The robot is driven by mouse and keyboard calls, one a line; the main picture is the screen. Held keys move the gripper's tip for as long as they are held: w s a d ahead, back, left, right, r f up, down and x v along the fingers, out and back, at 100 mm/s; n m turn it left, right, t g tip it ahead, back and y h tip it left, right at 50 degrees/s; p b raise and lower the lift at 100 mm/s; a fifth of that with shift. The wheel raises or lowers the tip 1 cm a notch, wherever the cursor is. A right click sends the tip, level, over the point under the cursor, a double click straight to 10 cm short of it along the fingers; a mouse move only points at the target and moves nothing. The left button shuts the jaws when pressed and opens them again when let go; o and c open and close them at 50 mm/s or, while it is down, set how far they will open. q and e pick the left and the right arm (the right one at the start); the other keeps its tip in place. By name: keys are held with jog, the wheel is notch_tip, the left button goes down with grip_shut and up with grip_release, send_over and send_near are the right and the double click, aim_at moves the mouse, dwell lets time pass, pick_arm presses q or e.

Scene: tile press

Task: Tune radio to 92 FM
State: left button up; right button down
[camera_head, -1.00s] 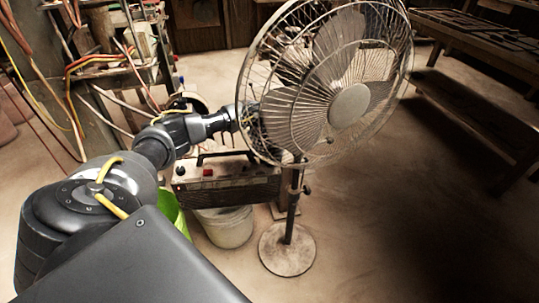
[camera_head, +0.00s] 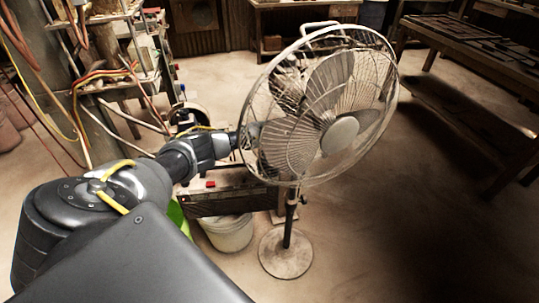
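A dark boxy device with a red button on its top, which looks like the radio (camera_head: 232,203), sits low behind and to the left of the fan. Its dial cannot be made out, and my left arm and the fan cover part of it. My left arm reaches in from the left over the device, and its far end goes behind the fan's wire cage. The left gripper's fingers are hidden there. My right gripper is not in view.
A standing fan (camera_head: 340,135) on a round base (camera_head: 286,254) is in front of the device. A white bucket (camera_head: 228,234) and a green container (camera_head: 177,215) stand below. Cables and a rack (camera_head: 110,90) are at left, wooden shelves (camera_head: 470,60) at right.

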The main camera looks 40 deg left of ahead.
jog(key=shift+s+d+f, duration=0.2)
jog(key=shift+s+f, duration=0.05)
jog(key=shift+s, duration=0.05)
